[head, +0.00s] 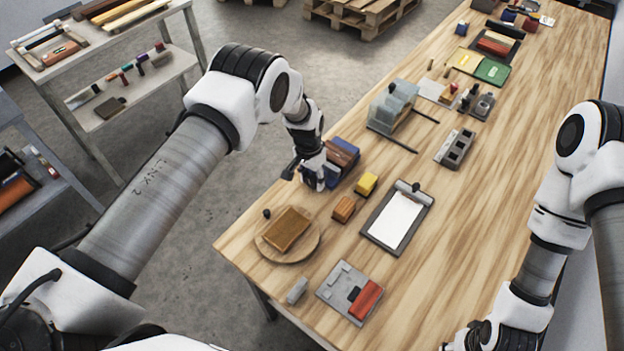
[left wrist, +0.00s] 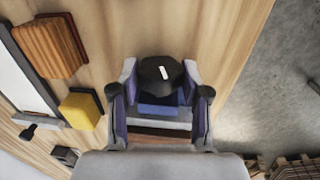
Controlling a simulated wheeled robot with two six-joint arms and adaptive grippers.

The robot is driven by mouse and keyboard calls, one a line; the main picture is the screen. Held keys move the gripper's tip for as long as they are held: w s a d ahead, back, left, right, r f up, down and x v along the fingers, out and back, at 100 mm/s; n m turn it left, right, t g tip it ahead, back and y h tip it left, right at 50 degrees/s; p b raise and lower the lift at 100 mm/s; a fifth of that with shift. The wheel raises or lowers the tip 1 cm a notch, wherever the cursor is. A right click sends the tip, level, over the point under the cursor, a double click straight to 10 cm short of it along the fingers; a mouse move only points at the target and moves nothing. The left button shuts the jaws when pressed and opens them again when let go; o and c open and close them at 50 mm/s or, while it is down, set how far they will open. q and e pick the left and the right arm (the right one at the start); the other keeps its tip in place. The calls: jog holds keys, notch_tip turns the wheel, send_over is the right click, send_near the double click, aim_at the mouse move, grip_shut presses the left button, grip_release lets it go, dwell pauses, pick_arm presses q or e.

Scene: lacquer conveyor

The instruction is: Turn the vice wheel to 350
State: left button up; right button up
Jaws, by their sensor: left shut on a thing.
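The vice (head: 343,152), blue with brown jaws, stands near the left edge of the wooden bench, just behind my left gripper (head: 308,175). In the left wrist view its dark, many-sided wheel (left wrist: 155,72) with a short white mark sits between the fingertips. The left gripper is shut on this wheel. The blue vice body (left wrist: 158,110) shows below the wheel between the fingers. No number or scale is readable. In the head view the gripper mostly hides the wheel. My right gripper (head: 475,338) is low at the bottom right, partly cut off, and its jaws are unclear.
Near the vice lie a yellow block (head: 366,184), an orange-brown block (head: 344,208) and a clipboard (head: 398,218). A round board (head: 298,252) with a brown block is nearer. A clear box (head: 392,107) stands behind. The bench (head: 470,235) is bare at the right.

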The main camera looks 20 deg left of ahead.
aim_at(312, 175)
pick_arm(q)
jog(key=shift+f+y, duration=0.1)
jog(key=shift+y, duration=0.2)
jog(key=o, duration=1)
jog(key=shift+o, duration=0.7)
jog(key=shift+w+d, duration=0.1)
notch_tip(312, 175, up, 12)
jog(key=shift+a, duration=0.2)
jog(key=shift+w+f, duration=0.1)
